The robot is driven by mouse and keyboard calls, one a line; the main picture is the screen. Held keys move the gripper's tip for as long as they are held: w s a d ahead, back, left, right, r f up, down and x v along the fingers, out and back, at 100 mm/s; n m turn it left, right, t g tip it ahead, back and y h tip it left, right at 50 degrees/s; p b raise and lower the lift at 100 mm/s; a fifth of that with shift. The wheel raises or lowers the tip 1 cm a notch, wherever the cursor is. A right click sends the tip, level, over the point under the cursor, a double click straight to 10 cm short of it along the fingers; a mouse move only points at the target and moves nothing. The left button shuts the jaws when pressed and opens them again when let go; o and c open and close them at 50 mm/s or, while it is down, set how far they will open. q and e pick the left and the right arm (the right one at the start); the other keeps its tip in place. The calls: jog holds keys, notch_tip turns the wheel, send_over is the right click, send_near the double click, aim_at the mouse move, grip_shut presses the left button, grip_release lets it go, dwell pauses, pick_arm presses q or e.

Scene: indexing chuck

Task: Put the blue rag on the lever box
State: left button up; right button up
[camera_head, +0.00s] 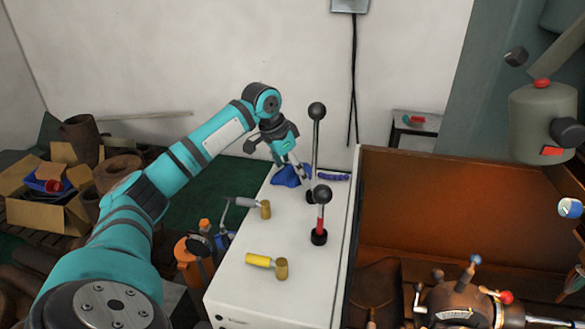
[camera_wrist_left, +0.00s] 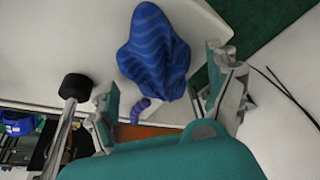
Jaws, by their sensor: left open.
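The blue rag (camera_head: 286,177) lies in a crumpled heap on the far end of the white lever box (camera_head: 262,298). My left gripper (camera_head: 297,165) is over the far end of the box, right at the rag. In the wrist view its fingers (camera_wrist_left: 163,88) are spread apart, with the rag between and beyond them. I cannot tell whether they touch it. My right gripper is not in view.
A tall black-knobbed lever (camera_head: 317,140) stands close right of my left gripper; a shorter lever (camera_head: 321,215) is nearer. A purple-blue curved item (camera_head: 333,177) lies right of the rag. A brown machine tray (camera_head: 450,200) adjoins.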

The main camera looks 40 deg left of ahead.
pick_arm(q)
jog(key=shift+r, duration=0.25)
jog(key=b+v, duration=0.2)
jog(key=v, duration=0.9)
jog(key=shift+s+r+b, duration=0.2)
jog(key=shift+r+b, duration=0.15)
jog(key=shift+a, duration=0.1)
jog(key=shift+c, duration=0.5)
